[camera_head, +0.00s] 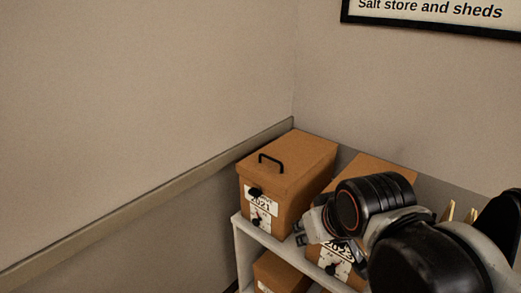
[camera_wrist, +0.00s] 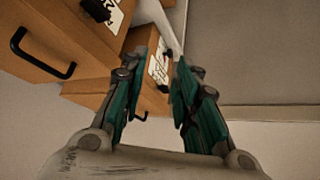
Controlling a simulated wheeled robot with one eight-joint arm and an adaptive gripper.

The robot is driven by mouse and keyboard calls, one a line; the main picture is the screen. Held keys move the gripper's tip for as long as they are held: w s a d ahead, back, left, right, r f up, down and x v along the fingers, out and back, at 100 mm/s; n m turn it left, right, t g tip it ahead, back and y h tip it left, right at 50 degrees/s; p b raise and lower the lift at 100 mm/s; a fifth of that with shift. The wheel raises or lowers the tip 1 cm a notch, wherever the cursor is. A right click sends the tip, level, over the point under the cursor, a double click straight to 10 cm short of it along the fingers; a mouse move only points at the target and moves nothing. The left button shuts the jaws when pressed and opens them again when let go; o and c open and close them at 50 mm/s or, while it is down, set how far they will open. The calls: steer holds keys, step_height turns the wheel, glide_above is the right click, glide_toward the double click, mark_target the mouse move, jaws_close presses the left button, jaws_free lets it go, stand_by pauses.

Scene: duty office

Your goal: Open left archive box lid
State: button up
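The left archive box (camera_head: 278,188) is a brown cardboard-coloured box labelled 2021, on the top shelf at the corner. Its lid (camera_head: 300,150) lies flat and closed, with a black handle (camera_head: 271,160) on top. A black catch (camera_head: 255,192) shows at its front. My gripper (camera_head: 312,232) is to the right of this box, in front of the box labelled 2023. In the wrist view my gripper (camera_wrist: 169,68) has its green-padded fingers apart with nothing between them. A brown box with a black handle (camera_wrist: 42,62) is at the left there; I cannot tell which box.
The right archive box (camera_head: 375,168), labelled 2023, is partly hidden by my arm. A white shelf unit (camera_head: 240,236) carries the boxes, with another brown box (camera_head: 279,274) below. A wall rail (camera_head: 150,212) runs along the left wall. The space above the left box is clear.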

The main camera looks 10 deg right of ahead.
steer(key=w+a+r+n+g+h+p, duration=0.1)
steer(key=w+r+n+g+p, duration=0.15)
steer(key=w+r+p, duration=0.6)
steer(key=w+r+n+g+p, duration=0.25)
steer(key=w+r, duration=0.35)
steer(key=w, duration=0.8)
steer(key=n, duration=0.2)
glide_above(269, 168)
steer(key=shift+g+h, duration=0.3)
steer(key=shift+h, duration=0.1)
step_height(269, 168, down, 15)
steer(key=shift+r+b, duration=0.15)
steer(key=shift+b, duration=0.25)
jaws_close()
